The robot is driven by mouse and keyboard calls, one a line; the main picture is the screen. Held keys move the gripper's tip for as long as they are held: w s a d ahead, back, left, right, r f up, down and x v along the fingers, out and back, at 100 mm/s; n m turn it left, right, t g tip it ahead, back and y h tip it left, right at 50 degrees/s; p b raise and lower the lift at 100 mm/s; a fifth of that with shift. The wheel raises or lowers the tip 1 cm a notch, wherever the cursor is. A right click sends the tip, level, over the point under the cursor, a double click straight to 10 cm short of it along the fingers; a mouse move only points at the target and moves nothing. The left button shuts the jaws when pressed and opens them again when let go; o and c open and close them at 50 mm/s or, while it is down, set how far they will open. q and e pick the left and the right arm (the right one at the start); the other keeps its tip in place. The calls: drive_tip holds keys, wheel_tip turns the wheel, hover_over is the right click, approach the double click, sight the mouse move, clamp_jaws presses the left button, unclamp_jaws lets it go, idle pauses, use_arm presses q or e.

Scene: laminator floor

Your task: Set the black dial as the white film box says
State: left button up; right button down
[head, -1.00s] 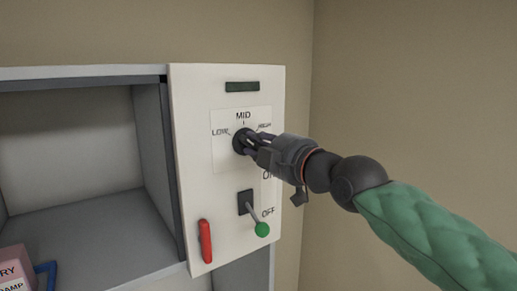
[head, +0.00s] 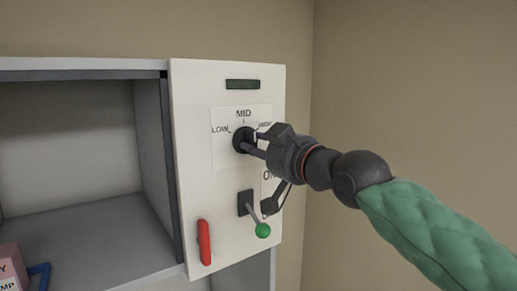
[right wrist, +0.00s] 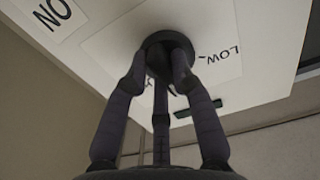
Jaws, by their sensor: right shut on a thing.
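The black dial (head: 239,138) sits on the white control panel, on a label reading LOW, MID and HIGH. My right gripper (head: 254,143) comes from the right with its fingers closed around the dial. In the right wrist view, the gripper (right wrist: 160,65) has its fingertips at the dial's edge, and the round dial (right wrist: 166,39) shows between and behind them. The fingers hide the dial's pointer, so I cannot tell its setting. The white film box is not in these views. My left gripper is not in view.
Below the dial is a lever with a green knob (head: 263,231), close under my right wrist. A red handle (head: 204,242) and a dark display (head: 243,85) are on the panel. A grey shelf (head: 90,235) is left, with a pink box (head: 10,267) partly cut off.

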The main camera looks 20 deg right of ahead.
drive_tip(key=shift+m, duration=0.4)
drive_tip(key=c, duration=1)
unclamp_jaws()
drive_tip(key=shift+c, duration=0.2)
drive_tip(key=v, duration=1.2)
